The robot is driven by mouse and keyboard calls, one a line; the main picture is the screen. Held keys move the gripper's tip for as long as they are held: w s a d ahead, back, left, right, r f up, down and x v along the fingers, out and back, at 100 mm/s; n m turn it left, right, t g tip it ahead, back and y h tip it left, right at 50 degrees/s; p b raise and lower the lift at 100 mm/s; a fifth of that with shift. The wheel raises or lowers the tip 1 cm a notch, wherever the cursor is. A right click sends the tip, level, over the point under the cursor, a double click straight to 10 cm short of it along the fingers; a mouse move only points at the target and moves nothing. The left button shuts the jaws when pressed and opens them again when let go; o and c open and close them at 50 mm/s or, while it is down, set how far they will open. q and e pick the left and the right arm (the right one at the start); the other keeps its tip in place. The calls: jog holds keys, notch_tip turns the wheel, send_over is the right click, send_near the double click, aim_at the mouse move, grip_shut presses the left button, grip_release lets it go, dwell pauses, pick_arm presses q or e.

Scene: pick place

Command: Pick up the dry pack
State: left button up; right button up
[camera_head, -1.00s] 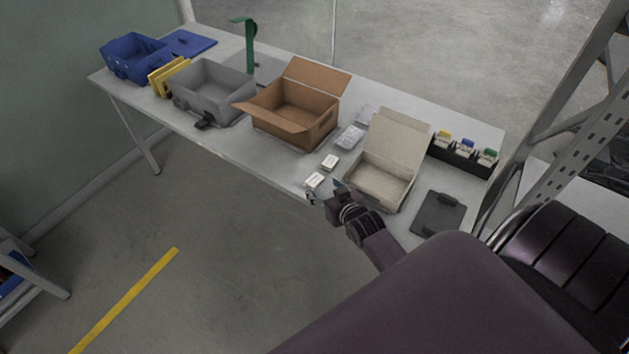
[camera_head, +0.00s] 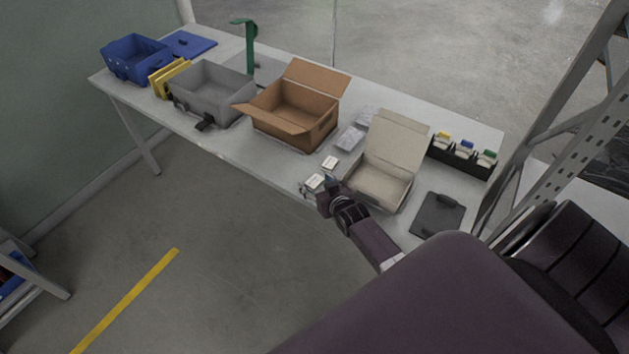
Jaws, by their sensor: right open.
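Two small white packs with dark print lie near the front edge of the table; either may be the dry pack, and the print is too small to read. The nearer white pack (camera_head: 314,181) lies at my right gripper (camera_head: 315,186). The farther white pack (camera_head: 330,163) lies just behind it, apart from the gripper. My right gripper is open, with its fingers around or just over the nearer pack; I cannot tell whether they touch it. My left gripper is not in view.
An open beige box (camera_head: 380,183) stands right of the packs, and an open brown carton (camera_head: 293,113) behind left. Clear bags (camera_head: 350,138) lie between them.

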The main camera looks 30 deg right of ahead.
jog(key=c, duration=0.5)
jog(key=shift+c, duration=0.2)
jog(key=shift+r, duration=0.15)
